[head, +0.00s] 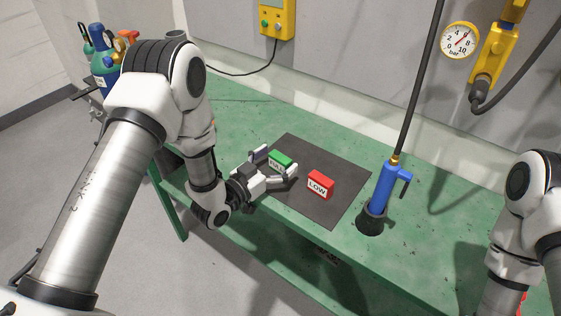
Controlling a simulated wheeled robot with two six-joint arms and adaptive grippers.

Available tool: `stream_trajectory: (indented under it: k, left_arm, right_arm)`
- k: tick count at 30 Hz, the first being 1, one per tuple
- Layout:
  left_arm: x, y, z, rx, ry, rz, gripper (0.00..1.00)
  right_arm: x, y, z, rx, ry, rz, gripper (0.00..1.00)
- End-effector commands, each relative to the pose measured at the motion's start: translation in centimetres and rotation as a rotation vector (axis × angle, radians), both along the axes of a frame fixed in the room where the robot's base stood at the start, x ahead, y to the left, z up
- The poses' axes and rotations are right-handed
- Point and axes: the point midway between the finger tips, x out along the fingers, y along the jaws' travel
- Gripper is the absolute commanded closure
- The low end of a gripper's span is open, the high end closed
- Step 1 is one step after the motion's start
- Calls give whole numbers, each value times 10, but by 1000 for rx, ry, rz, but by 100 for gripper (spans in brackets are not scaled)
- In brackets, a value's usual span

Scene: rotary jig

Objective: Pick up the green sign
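The green sign (281,158) is a small block with a green top and a white lettered front face. It sits on the dark mat (338,205) on the green bench. My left gripper (276,165) reaches in from the left with its fingers spread, one finger at each side of the green sign. I cannot tell whether either finger touches it. Part of the sign's front is close behind the fingers. My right arm shows at the right edge, but its gripper is out of view.
A red sign marked LOW (320,184) sits on the mat just right of my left gripper. A blue tool (383,190) with a hose stands in a black holder further right. A pressure gauge (459,40) and yellow boxes are on the wall. The bench's back left is clear.

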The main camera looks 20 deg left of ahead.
Motion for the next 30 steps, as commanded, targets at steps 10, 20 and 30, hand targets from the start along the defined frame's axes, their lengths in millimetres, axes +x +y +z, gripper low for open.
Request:
stream_trajectory:
  k: [10, 20, 30]
  left_arm:
    - [0, 0, 0, 0, -1, 0, 71]
    - [-7, 5, 8, -1, 0, 3, 71]
    - [-80, 41, 54, -11, 0, 9, 71]
  right_arm:
    - [0, 0, 0, 0, 0, 0, 60]
    - [0, 0, -3, 0, 0, 0, 60]
    - [0, 0, -13, 0, 0, 0, 60]
